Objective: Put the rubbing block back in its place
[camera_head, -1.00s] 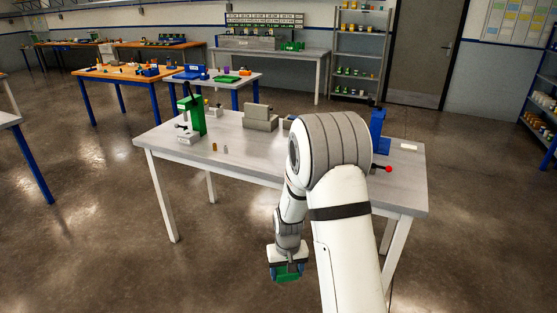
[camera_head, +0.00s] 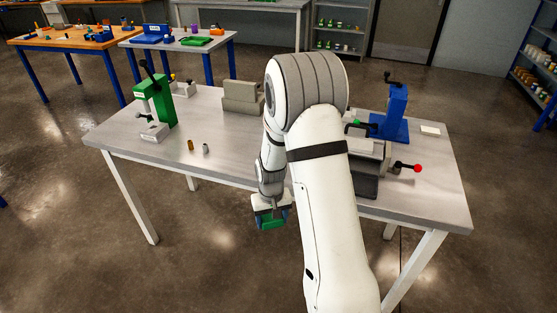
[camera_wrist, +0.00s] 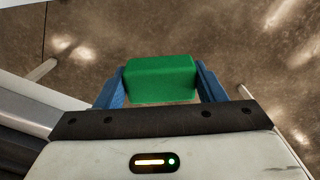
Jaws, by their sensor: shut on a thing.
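A green block, which I take to be the rubbing block (camera_wrist: 161,79), is held between the two blue fingers of my gripper (camera_wrist: 160,85) in the wrist view. In the head view my gripper (camera_head: 270,215) hangs low at the near edge of the grey table (camera_head: 225,150), with the green block (camera_head: 270,223) at its lower end. The floor shows behind the block in the wrist view. The block's place cannot be told from these frames. My arm hides part of the table's middle.
A green press (camera_head: 160,98) stands at the table's left and a blue press (camera_head: 393,110) at the right. A grey vise-like device with a red-knobbed lever (camera_head: 417,168) is right of my arm. A grey block (camera_head: 241,97) stands behind. Two small cylinders, one brown (camera_head: 191,145), stand front left.

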